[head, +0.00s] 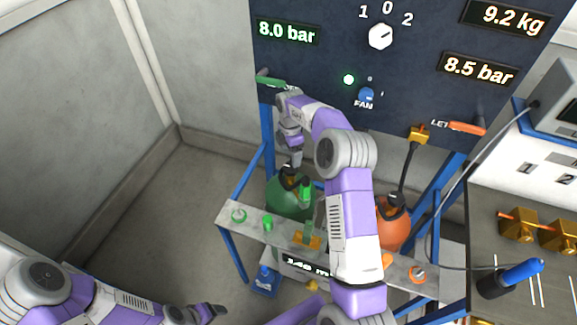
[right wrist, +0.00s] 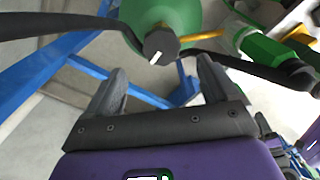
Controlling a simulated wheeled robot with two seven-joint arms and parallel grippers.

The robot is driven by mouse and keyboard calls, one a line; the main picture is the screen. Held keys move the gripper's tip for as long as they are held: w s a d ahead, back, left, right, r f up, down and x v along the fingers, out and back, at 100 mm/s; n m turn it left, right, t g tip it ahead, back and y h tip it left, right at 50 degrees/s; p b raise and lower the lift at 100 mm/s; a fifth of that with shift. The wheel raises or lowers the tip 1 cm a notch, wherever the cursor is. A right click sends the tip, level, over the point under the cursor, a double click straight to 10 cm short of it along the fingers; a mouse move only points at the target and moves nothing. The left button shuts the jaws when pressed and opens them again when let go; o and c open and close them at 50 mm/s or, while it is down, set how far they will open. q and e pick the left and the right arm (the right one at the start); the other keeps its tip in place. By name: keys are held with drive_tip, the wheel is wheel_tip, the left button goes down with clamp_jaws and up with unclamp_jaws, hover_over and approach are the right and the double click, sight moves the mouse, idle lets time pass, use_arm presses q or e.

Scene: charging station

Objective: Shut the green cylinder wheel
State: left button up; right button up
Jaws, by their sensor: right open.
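The green cylinder (head: 284,201) stands behind a grey rail in the blue frame, and its top shows in the right wrist view (right wrist: 172,12). Its wheel is a dark round knob with a white mark (right wrist: 161,43), on top of the cylinder. My right gripper (head: 294,160) is above the wheel in the head view, partly covering it. In the right wrist view the open fingers (right wrist: 161,75) point toward the wheel, one to each side, with nothing between them. My left gripper (head: 207,312) is low at the left, away from the cylinder; its jaws are unclear.
An orange cylinder (head: 393,232) stands to the right, partly behind my right arm. The grey rail (head: 262,238) carries green and orange parts. The dark panel (head: 310,70) rises behind, with a green lever (head: 270,81). A black hose (right wrist: 62,28) passes near the wheel. Floor at left is clear.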

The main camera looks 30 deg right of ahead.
sight(291, 168)
wheel_tip(291, 168, down, 7)
drive_tip(key=shift+s+r+b, duration=0.1)
drive_tip(key=shift+s+b, duration=0.05)
drive_tip(key=shift+b, duration=0.3)
drive_tip(key=c, duration=1.1)
drive_tip(key=shift+o, duration=0.2)
